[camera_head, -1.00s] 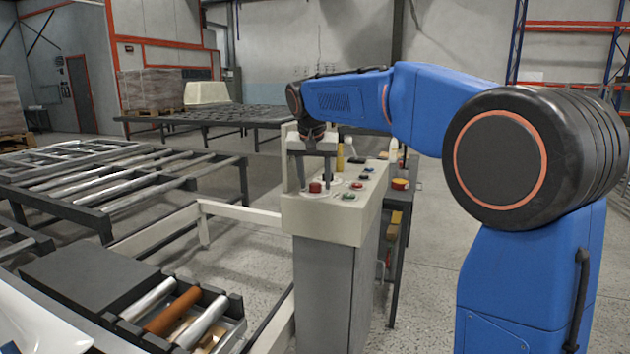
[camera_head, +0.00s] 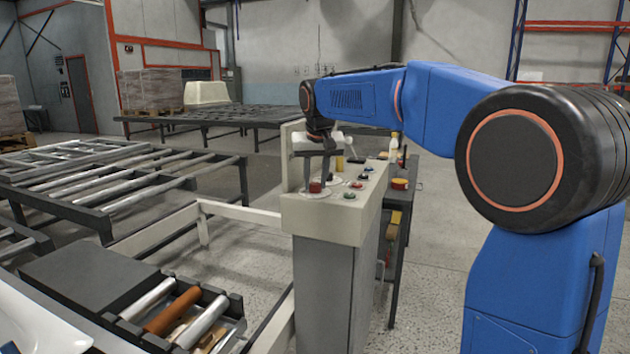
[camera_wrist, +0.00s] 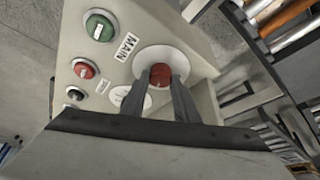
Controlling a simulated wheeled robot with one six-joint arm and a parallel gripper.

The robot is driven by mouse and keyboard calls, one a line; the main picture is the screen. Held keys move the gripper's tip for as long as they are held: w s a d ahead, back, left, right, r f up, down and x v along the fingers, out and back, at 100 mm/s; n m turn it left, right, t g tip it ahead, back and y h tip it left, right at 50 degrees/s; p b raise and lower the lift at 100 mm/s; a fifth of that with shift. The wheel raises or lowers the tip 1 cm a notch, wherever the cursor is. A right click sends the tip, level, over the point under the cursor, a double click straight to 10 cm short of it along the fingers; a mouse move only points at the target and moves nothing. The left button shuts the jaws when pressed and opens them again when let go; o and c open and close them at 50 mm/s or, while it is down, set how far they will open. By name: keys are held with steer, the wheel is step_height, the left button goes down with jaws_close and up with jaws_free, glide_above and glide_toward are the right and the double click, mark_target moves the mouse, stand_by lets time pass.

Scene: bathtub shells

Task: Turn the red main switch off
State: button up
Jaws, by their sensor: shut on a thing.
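The red main switch (camera_wrist: 160,74) is a round red knob on a white round plate, beside a label reading MAIN (camera_wrist: 127,47). It also shows in the head view (camera_head: 315,187), on top of the cream control console (camera_head: 325,218). My gripper (camera_wrist: 162,79) points down at the console with one finger on each side of the knob, shut on it. In the head view my gripper (camera_head: 317,184) stands over the near left part of the panel. The fingers hide part of the knob's sides, and any mark showing its setting cannot be made out.
Beside the switch are a green button (camera_wrist: 99,28), another red button (camera_wrist: 84,69) and a black knob (camera_wrist: 75,94). A second white plate (camera_wrist: 130,98) is partly hidden by a finger. Roller conveyors (camera_head: 120,180) stand left; a shelf with bottles stands behind the console.

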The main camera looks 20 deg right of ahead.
steer(key=n, duration=0.1)
steer(key=n+y, duration=0.1)
steer(key=n, duration=0.1)
steer(key=shift+d+n+y, duration=0.2)
steer(key=shift+n+y, duration=0.1)
steer(key=n+y, duration=0.1)
steer(key=n, duration=0.2)
steer(key=shift+n, duration=0.3)
steer(key=n, duration=0.1)
steer(key=n+g+y, duration=0.1)
steer(key=n, duration=0.1)
steer(key=shift+w+d+n, duration=0.1)
steer(key=shift+w+n, duration=0.05)
steer(key=shift+n, duration=0.15)
steer(key=shift+n+g+y, duration=0.5)
steer(key=shift+n+g, duration=0.3)
steer(key=shift+n, duration=1)
steer(key=o, duration=1.1)
steer(key=shift+d, duration=0.1)
steer(key=shift+c, duration=0.2)
steer(key=shift+r, duration=0.15)
